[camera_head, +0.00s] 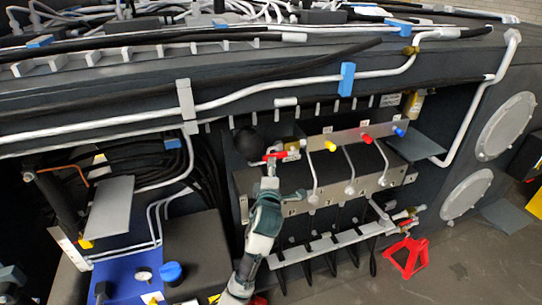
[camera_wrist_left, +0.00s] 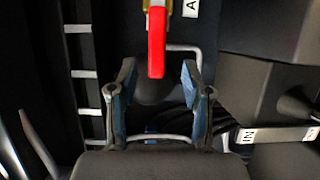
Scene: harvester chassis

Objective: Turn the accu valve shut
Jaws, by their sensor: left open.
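The valve with a red lever handle (camera_head: 275,156) and a brass body (camera_head: 292,145) sits at the left end of the metal valve panel. In the left wrist view the red handle (camera_wrist_left: 156,42) points down from the brass body (camera_wrist_left: 152,4), beside a partly visible white label starting with "A". My left gripper (camera_head: 268,178) is just below the handle in the head view. In the left wrist view its two blue-padded fingers (camera_wrist_left: 158,82) are apart, with the handle's lower end in line with the gap between them. Nothing is held. My right gripper is not in view.
Yellow, red and blue knobs (camera_head: 367,139) line the panel to the right. A dark ball (camera_head: 248,139) is close to the left of the valve. Black hoses (camera_head: 205,175) hang at left.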

